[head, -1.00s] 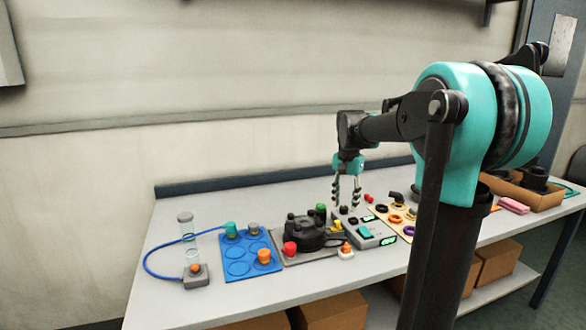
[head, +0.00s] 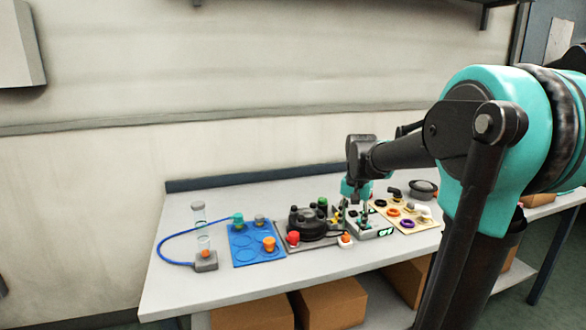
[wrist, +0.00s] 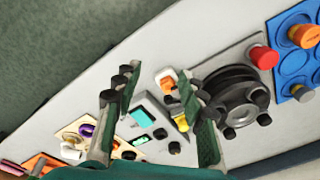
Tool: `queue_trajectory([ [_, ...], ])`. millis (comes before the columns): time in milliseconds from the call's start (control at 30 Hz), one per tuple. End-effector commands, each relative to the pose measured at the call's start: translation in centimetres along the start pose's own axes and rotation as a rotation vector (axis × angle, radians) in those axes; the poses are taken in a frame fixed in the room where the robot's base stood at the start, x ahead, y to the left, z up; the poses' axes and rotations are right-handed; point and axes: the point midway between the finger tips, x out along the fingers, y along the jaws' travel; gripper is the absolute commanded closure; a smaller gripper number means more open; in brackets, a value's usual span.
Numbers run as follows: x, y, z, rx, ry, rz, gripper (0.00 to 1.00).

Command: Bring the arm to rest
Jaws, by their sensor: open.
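My gripper (head: 358,212) hangs over the workbench (head: 200,292), pointing down. In the wrist view its two fingers (wrist: 158,108) stand wide apart with nothing between them. Below them is a grey device (wrist: 150,122) with a teal display, which also shows in the head view (head: 372,226). I cannot tell the exact height of the fingertips above it. My arm reaches in from the right and hides part of the bench.
Left of the gripper are a black round fixture (head: 312,224), a blue tray (head: 256,246) with caps, and a clear tube (head: 200,228) with a blue hose. Right is a beige board (head: 408,222) with colored rings. Boxes (head: 330,302) sit below. The bench's front left is clear.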

Motion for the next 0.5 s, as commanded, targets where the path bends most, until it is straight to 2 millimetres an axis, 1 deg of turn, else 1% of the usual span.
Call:
queue_trajectory([
  [33,0.8,0.6,0.9,-0.023,0.013,-0.007,0.59],
  [167,3.2,2.1,3.4,-0.098,0.053,-0.027,0.59],
  [267,5.6,3.8,6.0,-0.176,0.096,-0.043,0.59],
  [400,9.7,6.8,11.0,-0.311,0.177,-0.063,0.59],
  [500,12.1,8.5,14.0,-0.393,0.226,-0.069,0.59],
])
